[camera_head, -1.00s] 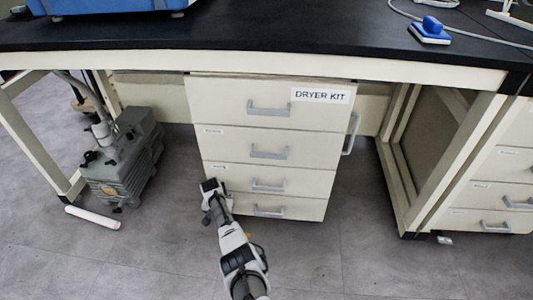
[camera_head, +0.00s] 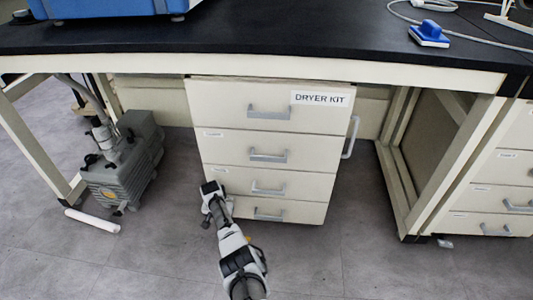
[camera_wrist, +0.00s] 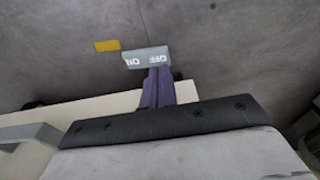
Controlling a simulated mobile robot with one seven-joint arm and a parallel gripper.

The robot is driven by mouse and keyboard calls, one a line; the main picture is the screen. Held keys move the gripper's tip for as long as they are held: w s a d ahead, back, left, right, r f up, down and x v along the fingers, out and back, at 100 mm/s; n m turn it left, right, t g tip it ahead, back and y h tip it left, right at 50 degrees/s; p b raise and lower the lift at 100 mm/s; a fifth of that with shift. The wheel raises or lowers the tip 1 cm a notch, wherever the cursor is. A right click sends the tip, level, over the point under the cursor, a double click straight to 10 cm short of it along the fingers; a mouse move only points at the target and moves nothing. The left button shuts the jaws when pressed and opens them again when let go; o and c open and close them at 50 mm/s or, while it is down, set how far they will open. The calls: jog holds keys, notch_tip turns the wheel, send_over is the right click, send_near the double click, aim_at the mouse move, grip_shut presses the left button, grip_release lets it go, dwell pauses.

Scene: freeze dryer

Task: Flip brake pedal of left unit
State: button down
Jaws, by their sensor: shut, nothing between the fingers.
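The left unit is the cream drawer cabinet (camera_head: 268,145) labelled DRYER KIT, under the bench in the head view. The grey brake pedal (camera_wrist: 147,57) shows in the wrist view beyond the cabinet's lower edge, close to the floor, with ON and OFF lettering upside down. My gripper (camera_wrist: 157,76) is shut and empty. Its purple fingers reach up to the pedal's near edge and overlap it in the picture; I cannot tell whether they touch. In the head view my arm's end is at the cabinet's lower left front, and the pedal and fingertips are hidden.
A yellow tag (camera_wrist: 107,46) lies beside the pedal. A drawer handle (camera_wrist: 28,135) is at the lower left of the wrist view. The floor in front is clear.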

notch_tip(320, 180, down, 4)
jog(key=shift+w+a+r, duration=0.1)
jog(key=r+p, duration=0.1)
jog(key=p, duration=0.1)
jog(key=r+p, duration=0.1)
jog(key=p, duration=0.1)
jog(key=shift+s+d+r+p, duration=0.2)
jog(key=shift+r+p, duration=0.1)
jog(key=shift+w+r+p, duration=0.15)
jog(key=shift+r+p, duration=1.05)
jog(key=shift+r, duration=0.1)
jog(key=shift+a, duration=0.1)
jog(key=shift+s, duration=0.2)
